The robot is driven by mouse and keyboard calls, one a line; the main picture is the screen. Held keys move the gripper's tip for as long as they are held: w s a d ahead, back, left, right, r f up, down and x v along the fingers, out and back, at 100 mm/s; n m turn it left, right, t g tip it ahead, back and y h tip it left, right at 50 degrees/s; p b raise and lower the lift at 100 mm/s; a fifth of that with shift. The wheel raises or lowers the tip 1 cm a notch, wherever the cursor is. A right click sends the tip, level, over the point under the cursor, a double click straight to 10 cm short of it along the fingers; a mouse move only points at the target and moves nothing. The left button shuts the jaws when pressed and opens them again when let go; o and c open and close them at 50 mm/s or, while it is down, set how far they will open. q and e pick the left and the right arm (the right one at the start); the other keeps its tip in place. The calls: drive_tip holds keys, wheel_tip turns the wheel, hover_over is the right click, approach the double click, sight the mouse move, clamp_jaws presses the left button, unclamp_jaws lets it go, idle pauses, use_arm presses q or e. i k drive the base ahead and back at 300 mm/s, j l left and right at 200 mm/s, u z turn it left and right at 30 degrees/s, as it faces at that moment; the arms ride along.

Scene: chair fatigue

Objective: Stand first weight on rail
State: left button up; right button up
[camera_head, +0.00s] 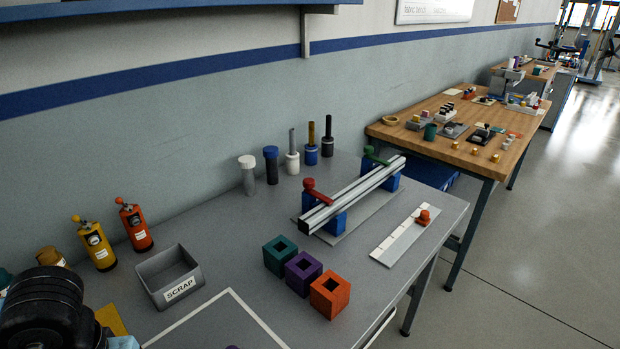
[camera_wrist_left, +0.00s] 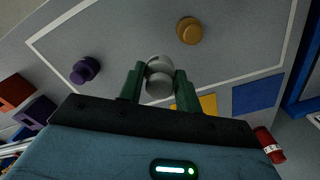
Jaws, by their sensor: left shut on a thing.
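The rail (camera_head: 355,195) is a long silver bar lying on two blue supports, with a red clamp (camera_head: 318,192) at its near end and a green clamp (camera_head: 374,156) at its far end. No weight shows on it. In the left wrist view my left gripper (camera_wrist_left: 160,84) has green fingers shut on a grey, knob-topped weight (camera_wrist_left: 159,73) above the white-outlined area. A purple weight (camera_wrist_left: 86,70) and a tan-orange weight (camera_wrist_left: 189,30) stand there apart from it. In the head view my left arm is at the lower left, its fingertips out of frame. My right gripper is not in view.
Green (camera_head: 279,255), purple (camera_head: 303,272) and orange (camera_head: 330,293) hollow blocks stand before the rail. A scrap bin (camera_head: 170,275) and yellow (camera_head: 95,243) and orange (camera_head: 135,225) bottles are at left. Several upright posts stand behind. A scale strip (camera_head: 405,237) lies at right.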

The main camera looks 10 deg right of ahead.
sight(351, 189)
drive_tip(key=i+l+z, duration=0.15)
drive_tip(key=i+l, duration=0.25)
drive_tip(key=l, duration=0.3)
drive_tip(key=i+l+z, duration=0.2)
drive_tip(key=i+l, duration=0.25)
drive_tip(key=l, duration=0.2)
drive_tip(key=i+l+z, duration=0.15)
drive_tip(key=i+l, duration=0.3)
drive_tip(key=l, duration=0.15)
